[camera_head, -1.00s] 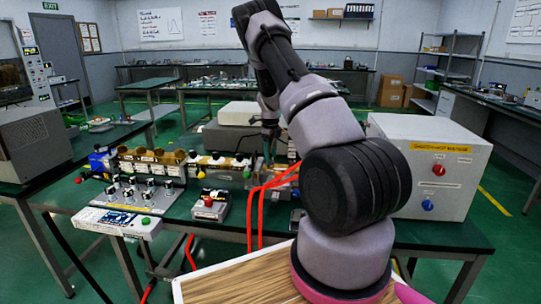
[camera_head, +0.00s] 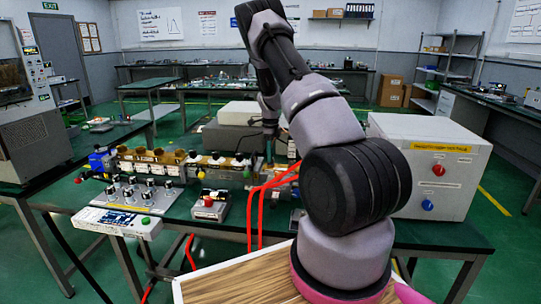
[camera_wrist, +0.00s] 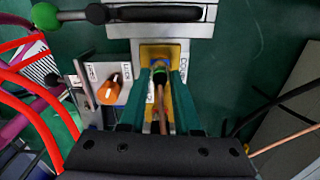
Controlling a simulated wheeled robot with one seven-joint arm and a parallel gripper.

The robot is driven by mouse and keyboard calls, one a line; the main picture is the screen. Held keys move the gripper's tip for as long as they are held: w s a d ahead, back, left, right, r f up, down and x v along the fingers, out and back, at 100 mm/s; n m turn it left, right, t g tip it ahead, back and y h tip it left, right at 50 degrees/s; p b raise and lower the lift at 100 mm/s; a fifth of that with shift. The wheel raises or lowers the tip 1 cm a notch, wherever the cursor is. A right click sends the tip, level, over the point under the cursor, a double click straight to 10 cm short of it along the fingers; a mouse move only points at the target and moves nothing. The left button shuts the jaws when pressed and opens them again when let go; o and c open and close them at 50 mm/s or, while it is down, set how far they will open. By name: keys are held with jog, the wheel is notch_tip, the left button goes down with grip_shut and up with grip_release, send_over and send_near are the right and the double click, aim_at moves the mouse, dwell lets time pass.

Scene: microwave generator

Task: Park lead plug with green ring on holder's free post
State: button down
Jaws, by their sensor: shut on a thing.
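My gripper (camera_wrist: 158,95) points down with its two teal fingers shut on the lead plug (camera_wrist: 159,74), a small dark piece with a green band. A brown lead runs from it down between the fingers. The plug is over a yellow plate (camera_wrist: 174,51) with a printed label; I cannot tell whether it touches anything there. In the head view my gripper (camera_head: 269,152) is at the back of the bench, beyond the red cables, and the plug is too small to make out. I cannot pick out the holder's free post for certain.
An orange knob (camera_wrist: 109,91) stands left of the fingers in the wrist view, with a green ball-ended lever (camera_wrist: 45,16) beyond it. Red cables (camera_head: 262,200) loop close to my arm. A large white box (camera_head: 425,165) stands right; a control panel (camera_head: 118,220) is front left.

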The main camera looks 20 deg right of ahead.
jog(key=n, duration=0.3)
jog(key=shift+n, duration=0.3)
jog(key=n, duration=0.3)
jog(key=shift+n, duration=0.3)
jog(key=n, duration=1.2)
jog(key=shift+n, duration=0.4)
jog(key=n, duration=0.6)
jog(key=shift+n, duration=0.3)
jog(key=c, duration=0.6)
grip_release()
